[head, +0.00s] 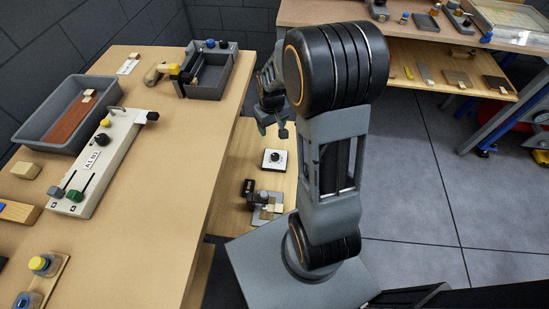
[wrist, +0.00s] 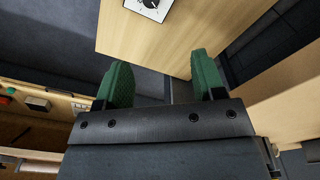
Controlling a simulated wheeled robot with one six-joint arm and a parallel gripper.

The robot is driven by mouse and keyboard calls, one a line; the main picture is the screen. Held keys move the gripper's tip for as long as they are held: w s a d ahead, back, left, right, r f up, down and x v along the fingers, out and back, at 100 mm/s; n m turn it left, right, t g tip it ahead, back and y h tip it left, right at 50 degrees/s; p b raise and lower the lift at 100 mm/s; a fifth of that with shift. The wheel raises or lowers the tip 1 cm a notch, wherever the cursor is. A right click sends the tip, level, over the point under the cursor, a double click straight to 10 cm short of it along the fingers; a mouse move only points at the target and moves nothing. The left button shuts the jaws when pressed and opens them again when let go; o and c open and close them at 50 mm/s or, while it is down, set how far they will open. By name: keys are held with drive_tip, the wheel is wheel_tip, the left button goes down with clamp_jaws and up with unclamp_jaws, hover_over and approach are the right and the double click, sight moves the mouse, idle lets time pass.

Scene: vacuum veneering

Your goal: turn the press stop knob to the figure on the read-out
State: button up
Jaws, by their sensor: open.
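A black knob on a white square dial plate (head: 275,160) sits on the lower wooden shelf, right of the big table. The plate also shows at the top edge of the wrist view (wrist: 149,8), partly cut off. My gripper (head: 272,129) is above and just beyond this plate in the head view. Its green fingers (wrist: 162,75) are spread wide with nothing between them, apart from the knob. A pale panel (head: 112,155) on the table carries another black knob (head: 101,139) and a white label (head: 92,159) with small characters that I cannot read surely.
A grey tray (head: 45,133) with a brown sheet stands left of the panel. A grey bin (head: 211,85) is at the table's far end. A small fixture (head: 264,200) sits on the shelf nearer than the dial plate. The table's right part is clear.

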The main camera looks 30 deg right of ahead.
approach(275, 155)
drive_tip(key=shift+g, duration=0.3)
drive_tip(key=f+b, duration=0.1)
drive_tip(key=f, duration=0.3)
drive_tip(key=f+b, duration=0.1)
drive_tip(key=f, duration=0.4)
drive_tip(key=shift+w+d+f, duration=0.1)
drive_tip(key=shift+w+f, duration=0.05)
drive_tip(key=shift+w, duration=0.05)
drive_tip(key=c, duration=0.9)
